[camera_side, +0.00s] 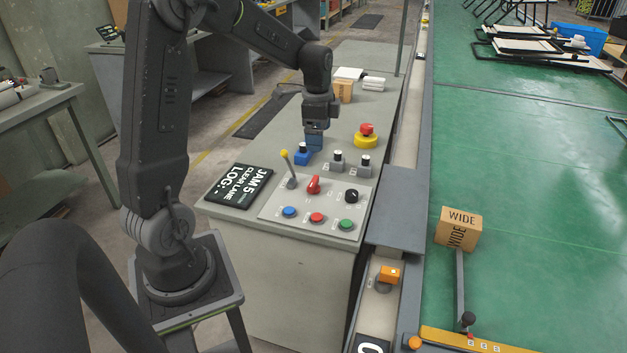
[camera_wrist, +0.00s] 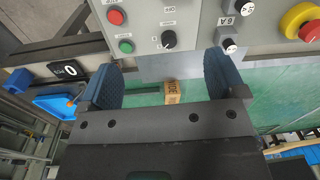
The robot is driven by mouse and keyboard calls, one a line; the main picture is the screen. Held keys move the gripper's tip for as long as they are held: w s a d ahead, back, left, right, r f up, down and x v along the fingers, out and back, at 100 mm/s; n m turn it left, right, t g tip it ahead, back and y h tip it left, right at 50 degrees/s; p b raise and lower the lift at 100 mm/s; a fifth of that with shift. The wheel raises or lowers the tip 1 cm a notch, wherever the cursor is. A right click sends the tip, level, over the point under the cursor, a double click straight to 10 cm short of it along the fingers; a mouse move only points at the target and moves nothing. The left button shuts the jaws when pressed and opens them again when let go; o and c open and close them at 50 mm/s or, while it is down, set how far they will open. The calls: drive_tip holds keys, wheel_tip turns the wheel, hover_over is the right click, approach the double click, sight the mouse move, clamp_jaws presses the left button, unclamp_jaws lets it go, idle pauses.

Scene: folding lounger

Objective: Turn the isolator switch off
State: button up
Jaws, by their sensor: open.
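The control panel (camera_side: 318,205) on the grey console carries a red rotary handle (camera_side: 313,185), which looks like the isolator switch, and a black rotary knob (camera_side: 351,196). The black knob also shows in the wrist view (camera_wrist: 169,39); the red handle is not visible there. I cannot read the handle's labels. My gripper (camera_side: 315,138) is above the console, behind the panel and apart from the red handle. In the wrist view, its blue fingers (camera_wrist: 162,78) are spread with nothing between them.
A yellow-tipped lever (camera_side: 288,165) stands left of the red handle. Blue, red and green buttons (camera_side: 317,218) line the panel front. Grey switches (camera_side: 338,159), a blue-based switch (camera_side: 303,155) and a red-yellow emergency stop (camera_side: 366,135) stand behind. A WIDE box (camera_side: 458,229) sits on the green surface.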

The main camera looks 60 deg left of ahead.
sight(313, 180)
drive_tip(key=shift+m+g, duration=0.3)
drive_tip(key=shift+m, duration=0.3)
drive_tip(key=a+f, duration=0.1)
drive_tip(key=f, duration=0.4)
drive_tip(key=a+f, duration=0.1)
drive_tip(key=f, duration=0.5)
drive_tip(key=a+f, duration=0.1)
drive_tip(key=f, duration=0.5)
drive_tip(key=shift+w+a, duration=0.25)
drive_tip(key=shift+a, duration=0.1)
drive_tip(key=shift+c, duration=0.3)
drive_tip(key=c, duration=0.9)
drive_tip(key=shift+o, duration=0.2)
